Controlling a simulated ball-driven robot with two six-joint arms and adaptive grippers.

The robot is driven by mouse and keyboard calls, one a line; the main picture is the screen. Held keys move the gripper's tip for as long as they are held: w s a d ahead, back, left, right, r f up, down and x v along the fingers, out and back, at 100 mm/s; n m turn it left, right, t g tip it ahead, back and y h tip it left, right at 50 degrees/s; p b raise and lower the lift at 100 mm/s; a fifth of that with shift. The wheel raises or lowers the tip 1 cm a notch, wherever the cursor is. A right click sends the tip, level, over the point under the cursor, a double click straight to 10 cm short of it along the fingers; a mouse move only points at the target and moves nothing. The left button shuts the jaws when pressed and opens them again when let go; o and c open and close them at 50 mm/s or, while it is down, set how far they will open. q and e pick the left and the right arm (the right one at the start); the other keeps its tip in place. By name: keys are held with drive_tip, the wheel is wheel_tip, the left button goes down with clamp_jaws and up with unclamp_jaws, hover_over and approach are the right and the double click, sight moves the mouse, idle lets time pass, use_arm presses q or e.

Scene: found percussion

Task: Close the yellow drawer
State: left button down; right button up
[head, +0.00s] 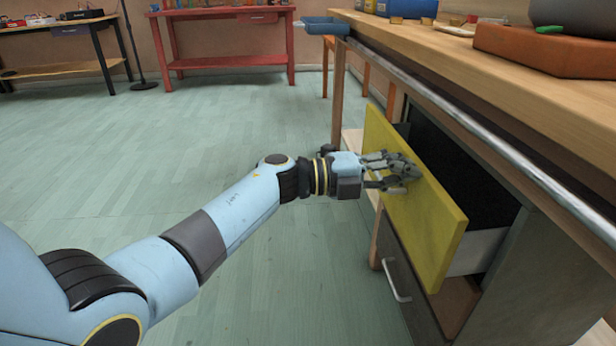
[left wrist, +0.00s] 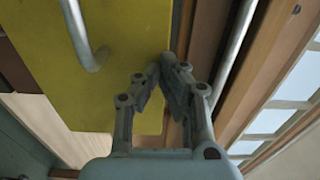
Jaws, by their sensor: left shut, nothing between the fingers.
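The yellow drawer (head: 436,224) stands pulled out from the cabinet under the wooden workbench. Its dark inside and pale side wall show behind the yellow front. My left gripper (head: 408,170) is shut and empty at the yellow front, near its upper part. In the left wrist view the yellow front (left wrist: 110,65) fills the upper left, with a metal handle (left wrist: 80,35) on it. The left fingertips (left wrist: 165,65) are close to the edge of the front; I cannot tell whether they touch it. My right gripper does not show.
The workbench (head: 480,75) has a metal rail (head: 480,130) along its front edge above the drawer. A grey drawer with a handle (head: 396,282) is below. A red table (head: 220,15) stands far back. The floor at left is clear.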

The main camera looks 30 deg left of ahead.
sight(426, 172)
use_arm(q)
drive_tip(key=x, duration=0.4)
drive_tip(key=shift+d+f+b, duration=0.1)
drive_tip(key=shift+d+b, duration=0.05)
drive_tip(key=shift+b, duration=0.2)
drive_tip(key=b+x, duration=0.1)
drive_tip(key=x, duration=0.4)
drive_tip(key=shift+w+d, duration=0.1)
drive_tip(key=shift+w, duration=0.1)
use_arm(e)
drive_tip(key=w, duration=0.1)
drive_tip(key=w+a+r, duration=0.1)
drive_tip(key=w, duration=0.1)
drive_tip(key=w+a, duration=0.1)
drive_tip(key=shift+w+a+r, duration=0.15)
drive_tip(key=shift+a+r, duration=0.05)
use_arm(q)
drive_tip(key=shift+r, duration=0.25)
